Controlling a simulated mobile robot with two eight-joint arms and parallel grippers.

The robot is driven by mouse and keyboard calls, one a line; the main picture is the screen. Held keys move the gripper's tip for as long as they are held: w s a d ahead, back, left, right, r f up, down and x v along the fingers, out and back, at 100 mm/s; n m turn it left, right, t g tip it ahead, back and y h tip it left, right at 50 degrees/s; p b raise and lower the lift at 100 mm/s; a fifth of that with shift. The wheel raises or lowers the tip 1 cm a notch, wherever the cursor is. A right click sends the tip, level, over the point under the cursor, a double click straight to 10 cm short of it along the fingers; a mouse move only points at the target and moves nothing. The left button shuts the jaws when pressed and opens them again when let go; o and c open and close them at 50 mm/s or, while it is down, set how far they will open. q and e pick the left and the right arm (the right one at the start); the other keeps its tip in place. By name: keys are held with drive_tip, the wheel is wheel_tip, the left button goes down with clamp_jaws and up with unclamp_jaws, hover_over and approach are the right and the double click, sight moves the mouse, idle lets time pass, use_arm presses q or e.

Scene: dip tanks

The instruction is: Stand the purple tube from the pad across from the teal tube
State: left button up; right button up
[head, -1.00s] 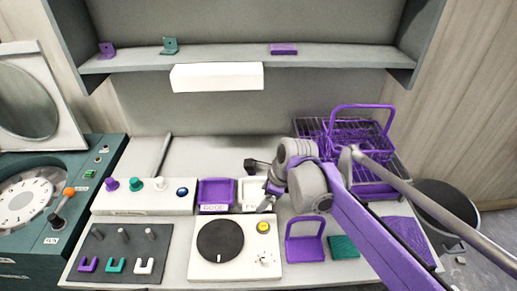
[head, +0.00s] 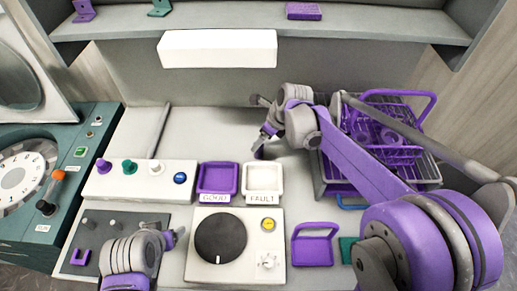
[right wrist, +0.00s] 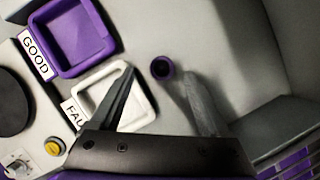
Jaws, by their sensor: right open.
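A small purple tube (right wrist: 162,68) with a dark open top shows end-on in the right wrist view, on the pale worktop just beyond the FAULT tray. My right gripper (head: 262,147) is open above that spot. In the right wrist view its two fingers (right wrist: 160,85) lie apart on either side of the tube, not visibly touching it. My left gripper (head: 172,237) is over the dark peg mat at the lower left; its jaw opening is unclear. A white round rotor (head: 22,188) lies in the open machine at the left. I cannot make out a teal tube.
The purple GOOD tray (head: 218,192) and white FAULT tray (head: 262,198) sit mid-table. In front is a white box with a black disc (head: 220,238). A wire rack (head: 425,170) stands at the right.

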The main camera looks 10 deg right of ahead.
sight(258, 150)
drive_tip(key=x, duration=0.5)
drive_tip(key=shift+w+d+f, duration=0.15)
drive_tip(key=shift+f, duration=0.2)
clamp_jaws()
